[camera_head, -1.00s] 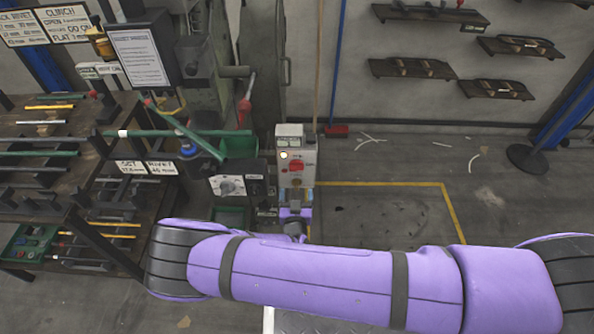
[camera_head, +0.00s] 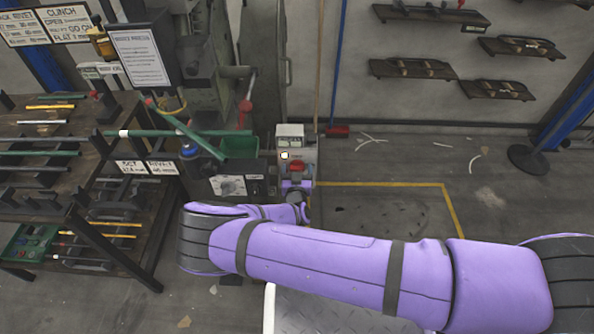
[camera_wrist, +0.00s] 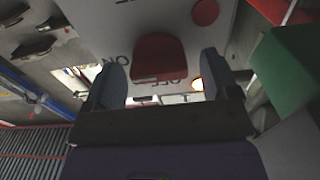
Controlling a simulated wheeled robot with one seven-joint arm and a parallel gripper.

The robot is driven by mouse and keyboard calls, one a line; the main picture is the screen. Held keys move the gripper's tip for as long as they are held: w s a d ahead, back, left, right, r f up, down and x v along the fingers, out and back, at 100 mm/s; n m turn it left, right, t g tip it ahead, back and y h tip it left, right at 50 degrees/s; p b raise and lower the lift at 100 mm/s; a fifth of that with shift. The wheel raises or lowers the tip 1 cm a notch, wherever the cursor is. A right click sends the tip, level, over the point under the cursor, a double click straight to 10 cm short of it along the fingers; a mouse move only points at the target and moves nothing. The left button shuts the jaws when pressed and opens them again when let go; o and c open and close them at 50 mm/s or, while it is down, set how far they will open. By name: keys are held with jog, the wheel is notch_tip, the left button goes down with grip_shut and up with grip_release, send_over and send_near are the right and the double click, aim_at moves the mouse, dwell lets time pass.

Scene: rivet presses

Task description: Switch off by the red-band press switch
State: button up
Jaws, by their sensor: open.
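A pale switch box (camera_head: 296,133) stands at the foot of the press in the head view, with a lit lamp (camera_head: 284,155) and a red switch (camera_head: 297,166) on its front. In the wrist view the red switch (camera_wrist: 158,58) shows between my open fingers, with ON and OFF lettering on the panel (camera_wrist: 125,22) around it. My gripper (camera_wrist: 165,76) is open, one finger on each side of the switch; I cannot tell whether either touches it. In the head view my gripper (camera_head: 296,184) is just below the red switch, its fingertips hard to make out. No red band is clear.
A round red part (camera_wrist: 205,12) sits on the panel, and a green block (camera_wrist: 285,70) is close at right in the wrist view.

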jog(key=c, duration=0.9)
jog(key=shift+n, duration=0.3)
jog(key=n, duration=0.8)
jog(key=shift+a+f+n, duration=0.1)
jog(key=shift+n, duration=0.3)
jog(key=n, duration=0.4)
jog(key=shift+n, duration=0.3)
jog(key=shift+f+n, duration=0.15)
jog(key=shift+n, duration=1.75)
